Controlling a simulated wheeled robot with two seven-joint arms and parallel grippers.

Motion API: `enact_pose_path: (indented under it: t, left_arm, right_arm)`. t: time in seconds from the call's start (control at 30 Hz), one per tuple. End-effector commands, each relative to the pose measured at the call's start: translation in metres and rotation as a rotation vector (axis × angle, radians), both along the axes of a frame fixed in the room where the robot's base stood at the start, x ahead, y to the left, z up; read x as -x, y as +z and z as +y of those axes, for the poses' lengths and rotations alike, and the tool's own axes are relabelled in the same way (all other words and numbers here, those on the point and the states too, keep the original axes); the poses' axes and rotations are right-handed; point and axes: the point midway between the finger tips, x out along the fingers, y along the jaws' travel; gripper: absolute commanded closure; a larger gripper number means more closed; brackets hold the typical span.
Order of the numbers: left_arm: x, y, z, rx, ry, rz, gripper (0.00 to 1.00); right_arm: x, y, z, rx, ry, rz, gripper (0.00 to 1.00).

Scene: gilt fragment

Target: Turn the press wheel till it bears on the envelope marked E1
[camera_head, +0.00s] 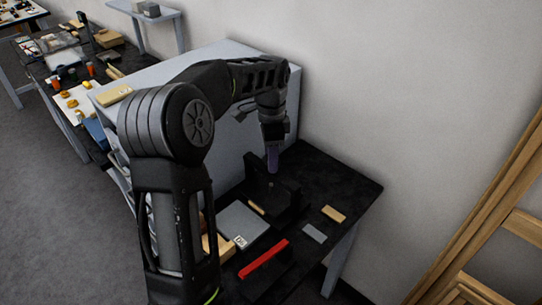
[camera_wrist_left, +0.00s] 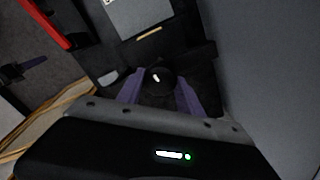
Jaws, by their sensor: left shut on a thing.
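My left gripper (camera_head: 273,158) reaches down over the dark press (camera_head: 288,203) on the black table. In the left wrist view its purple fingers (camera_wrist_left: 158,92) are shut on a dark round knob with a white mark, which looks like the press wheel (camera_wrist_left: 158,76). A grey plate (camera_head: 241,221) lies beside the press and also shows in the wrist view (camera_wrist_left: 128,14). A thin tan strip (camera_head: 256,208) lies between plate and press. A small white label (camera_head: 240,242) is too small to read, so I cannot tell which thing is envelope E1. What looks like my right gripper (camera_wrist_left: 30,65) shows small in the wrist view.
A red bar (camera_head: 264,258), a grey block (camera_head: 314,233) and a tan block (camera_head: 333,213) lie on the black table (camera_head: 350,185). A large grey box (camera_head: 225,135) stands behind the press. A wooden frame (camera_head: 490,220) leans at the right.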

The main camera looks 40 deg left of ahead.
Motion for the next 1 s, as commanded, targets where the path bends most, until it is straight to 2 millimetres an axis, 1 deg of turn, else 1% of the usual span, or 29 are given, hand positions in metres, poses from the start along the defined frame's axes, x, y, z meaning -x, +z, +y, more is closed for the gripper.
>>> enact_pose_path:
  t: [0.2,0.6,0.63,0.9,1.0]
  left_arm:
    - [0.0,0.0002,0.0004,-0.001,-0.056,-0.001,0.97]
    - [0.0,0.0002,0.0005,-0.001,-0.064,-0.001,0.97]
    - [0.0,0.0002,0.0005,-0.001,-0.064,-0.001,0.56]
    - [0.0,0.0001,0.0003,-0.001,-0.063,-0.001,0.35]
    - [0.0,0.0001,0.0003,0.0,-0.063,0.0,0.35]
  right_arm:
    - [0.0,0.0,0.0,0.0,0.0,0.0,0.64]
    - [-0.0001,0.0,0.0,0.0,0.0,0.0,0.64]
    - [-0.0001,0.0,0.0,0.0,0.0,0.0,0.64]
    - [0.0,0.0,0.0,0.0,0.0,0.0,0.64]
    - [0.0,0.0,0.0,0.0,0.0,0.0,0.64]
